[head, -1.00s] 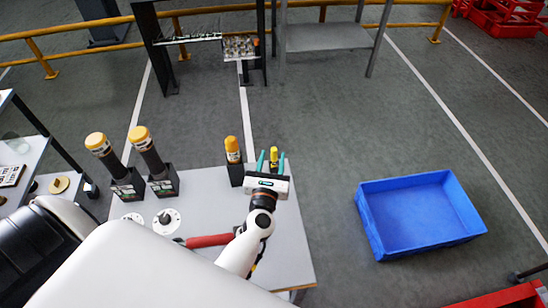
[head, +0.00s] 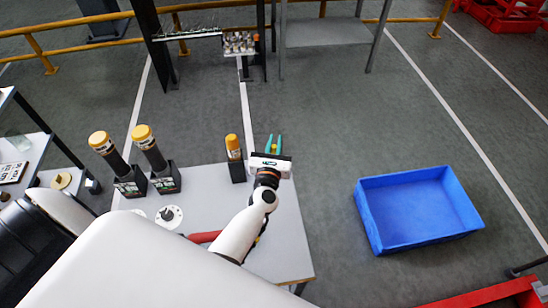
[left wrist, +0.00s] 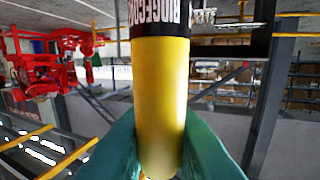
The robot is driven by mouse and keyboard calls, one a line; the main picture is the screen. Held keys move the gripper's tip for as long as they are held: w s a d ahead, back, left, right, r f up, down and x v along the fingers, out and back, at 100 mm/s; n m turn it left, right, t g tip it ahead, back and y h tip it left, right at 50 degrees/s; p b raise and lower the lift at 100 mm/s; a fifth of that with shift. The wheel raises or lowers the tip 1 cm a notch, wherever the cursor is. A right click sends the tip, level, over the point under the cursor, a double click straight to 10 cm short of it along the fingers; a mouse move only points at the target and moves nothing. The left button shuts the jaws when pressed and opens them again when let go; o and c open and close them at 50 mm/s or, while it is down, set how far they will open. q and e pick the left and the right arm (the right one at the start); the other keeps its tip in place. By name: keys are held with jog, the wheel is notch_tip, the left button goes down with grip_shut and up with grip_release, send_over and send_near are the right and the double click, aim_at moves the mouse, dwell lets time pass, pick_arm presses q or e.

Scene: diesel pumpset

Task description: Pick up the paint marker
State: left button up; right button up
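The paint marker, a yellow cylinder with a black, white-lettered band, fills the middle of the left wrist view (left wrist: 160,95). In the head view only a small yellow part of it (head: 273,149) shows between the fingers. My left gripper (head: 274,142) is at the table's far right edge. Its teal fingers (left wrist: 160,155) press on both sides of the yellow part, so it is shut on the marker. The marker's lower part is hidden behind the gripper in the head view, and I cannot tell whether it touches the table. My right gripper is not in view.
A yellow-orange-capped container (head: 233,146) stands in a black holder just left of my gripper. Two dark yellow-capped tubes (head: 150,152) stand in holders farther left. A white flanged disc (head: 168,217) and a red bar (head: 204,237) lie nearer. An empty blue crate (head: 362,215) is at right.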

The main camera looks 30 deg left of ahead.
pick_arm(q)
jog(key=shift+r, duration=0.1)
grip_shut()
notch_tip(320, 180, up, 10)
jog(key=p, duration=0.8)
jog(key=shift+o, duration=1.4)
grip_release()
grip_shut()
jog(key=shift+r+p, duration=0.7)
jog(key=shift+p, duration=0.1)
